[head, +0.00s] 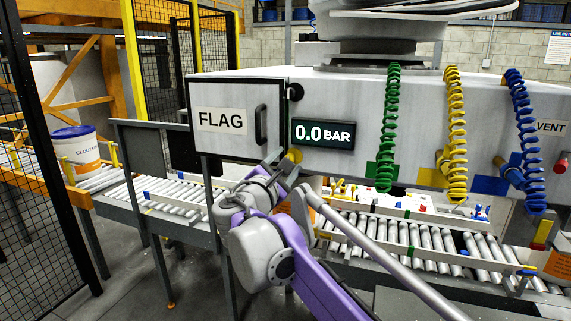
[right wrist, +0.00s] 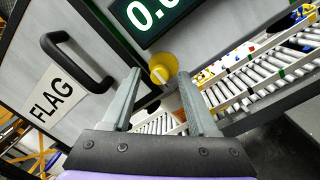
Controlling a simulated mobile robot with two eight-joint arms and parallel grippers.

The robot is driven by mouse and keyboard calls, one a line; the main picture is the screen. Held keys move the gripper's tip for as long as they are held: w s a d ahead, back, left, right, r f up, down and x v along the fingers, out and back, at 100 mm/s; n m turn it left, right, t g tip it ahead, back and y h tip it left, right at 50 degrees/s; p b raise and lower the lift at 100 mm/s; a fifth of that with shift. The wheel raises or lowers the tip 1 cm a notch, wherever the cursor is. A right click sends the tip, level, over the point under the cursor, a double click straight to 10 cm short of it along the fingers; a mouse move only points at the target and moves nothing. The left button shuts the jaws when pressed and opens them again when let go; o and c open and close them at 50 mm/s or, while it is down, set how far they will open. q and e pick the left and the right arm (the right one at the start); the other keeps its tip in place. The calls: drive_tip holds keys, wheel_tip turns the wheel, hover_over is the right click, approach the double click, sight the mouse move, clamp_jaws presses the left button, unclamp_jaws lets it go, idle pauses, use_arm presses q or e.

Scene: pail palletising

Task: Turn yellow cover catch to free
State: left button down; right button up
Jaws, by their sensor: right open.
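The yellow cover catch (head: 295,155) is a small round knob on the lower edge of the grey cabinet, just left of and below the pressure display. In the right wrist view the catch (right wrist: 163,66) shows as a yellow disc with a pale bar on it. My right gripper (head: 284,160) is open in front of the cabinet. In the right wrist view its two fingers (right wrist: 160,82) stand apart, with the catch between and just beyond their tips. I cannot tell whether either finger touches it. My left gripper is not in view.
The FLAG door (head: 225,121) has a black handle (head: 260,123) left of the catch. The display (head: 323,133) reads 0.0 BAR. Green, yellow and blue coiled hoses (head: 455,130) hang at the right. A roller conveyor (head: 420,238) runs below; a white pail (head: 76,152) stands far left.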

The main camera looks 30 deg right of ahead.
drive_tip(key=shift+s+a, duration=0.1)
drive_tip(key=shift+a, duration=0.05)
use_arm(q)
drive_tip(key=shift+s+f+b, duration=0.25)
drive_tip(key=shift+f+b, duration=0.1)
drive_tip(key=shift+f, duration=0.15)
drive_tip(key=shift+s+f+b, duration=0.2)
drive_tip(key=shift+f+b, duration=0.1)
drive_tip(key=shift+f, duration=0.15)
use_arm(e)
drive_tip(key=v, duration=1)
drive_tip(key=shift+s+a, duration=0.15)
drive_tip(key=shift+a, duration=0.1)
drive_tip(key=s+d+f+m+g+y, duration=0.2)
drive_tip(key=s+f+m+g+y, duration=0.15)
drive_tip(key=f, duration=0.75)
drive_tip(key=s+d+f+m+g+y, duration=0.15)
drive_tip(key=s+f+m, duration=0.3)
drive_tip(key=f, duration=0.65)
drive_tip(key=s+a+f+m+y, duration=0.3)
drive_tip(key=s+f, duration=0.1)
drive_tip(key=f, duration=0.3)
drive_tip(key=s+a+f+m+g+y, duration=0.1)
drive_tip(key=s+a+f+m+y, duration=0.2)
drive_tip(key=f, duration=0.4)
drive_tip(key=s+a+f+m+y, duration=0.3)
drive_tip(key=s+a+f, duration=0.1)
drive_tip(key=f, duration=0.3)
drive_tip(key=shift+s+g, duration=0.3)
drive_tip(key=shift+s, duration=0.4)
